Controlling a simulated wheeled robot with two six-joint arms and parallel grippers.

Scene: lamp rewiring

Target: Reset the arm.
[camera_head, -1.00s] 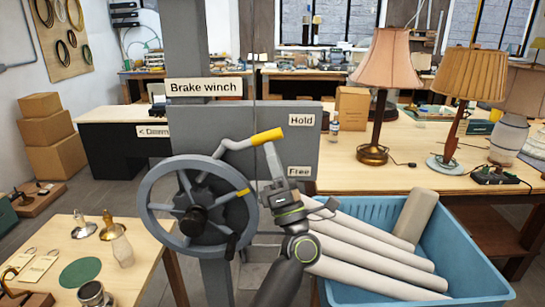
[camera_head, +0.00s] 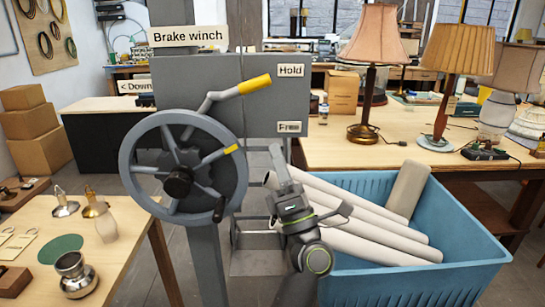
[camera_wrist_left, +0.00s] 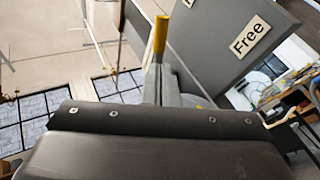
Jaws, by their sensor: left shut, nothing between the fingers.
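The brake winch has a grey spoked wheel (camera_head: 128,178) in front of a grey panel. Its brake lever has a yellow grip (camera_head: 254,83) that slants up to the right, its end closer to the Hold label (camera_head: 290,70) than to the Free label (camera_head: 290,127). My left gripper (camera_head: 276,150) is shut and empty, below the grip and just under the Free label, apart from the lever. In the left wrist view the yellow grip (camera_wrist_left: 160,36) and the Free label (camera_wrist_left: 249,39) show beyond the dark gripper body. My right gripper is not in view.
A blue bin (camera_head: 420,278) with several pale rolls stands at right, close to my left arm. A bench with lamps (camera_head: 372,62) is behind it. A small wooden table (camera_head: 120,255) with lamp parts stands at left.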

